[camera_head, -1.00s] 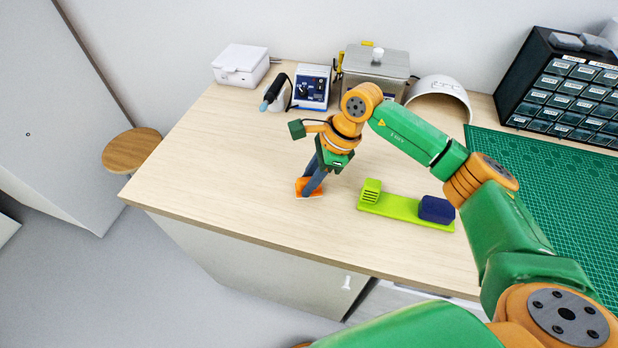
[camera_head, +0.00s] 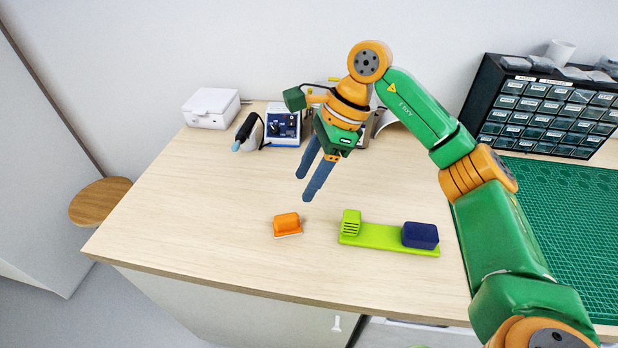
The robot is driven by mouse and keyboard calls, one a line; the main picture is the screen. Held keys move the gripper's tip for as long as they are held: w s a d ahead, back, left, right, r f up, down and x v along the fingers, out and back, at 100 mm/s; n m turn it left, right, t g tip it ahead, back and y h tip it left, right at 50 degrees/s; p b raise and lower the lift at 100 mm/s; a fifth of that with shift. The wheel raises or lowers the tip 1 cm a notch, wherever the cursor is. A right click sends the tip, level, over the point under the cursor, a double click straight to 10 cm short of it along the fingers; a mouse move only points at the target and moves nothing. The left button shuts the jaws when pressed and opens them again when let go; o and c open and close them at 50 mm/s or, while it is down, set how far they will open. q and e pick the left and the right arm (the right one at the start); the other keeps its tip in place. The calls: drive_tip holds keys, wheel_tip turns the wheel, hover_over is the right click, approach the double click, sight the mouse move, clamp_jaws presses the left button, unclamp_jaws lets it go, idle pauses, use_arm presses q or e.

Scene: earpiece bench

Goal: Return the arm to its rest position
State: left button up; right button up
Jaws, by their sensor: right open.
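My right gripper (camera_head: 310,183) is in the middle of the head view, raised above the bench, with its two dark blue fingers apart and nothing between them. Its green and orange arm comes in from the right. An orange block (camera_head: 287,223) with a pale base sits on the bench below the fingertips, clear of them. A lime green strip (camera_head: 375,244) lies to its right, with a ribbed green block (camera_head: 351,223) at its left end and a dark blue block (camera_head: 420,235) at its right end. My left gripper is not in view.
A white box (camera_head: 211,107), a dark tool with a blue tip (camera_head: 247,133) and a blue control unit (camera_head: 283,125) stand at the back. A drawer cabinet (camera_head: 540,110) and green mat (camera_head: 560,205) are at right. The bench's left half (camera_head: 180,215) is clear.

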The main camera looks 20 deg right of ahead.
drive_tip(key=shift+d+r, duration=0.1)
drive_tip(key=shift+r, duration=0.25)
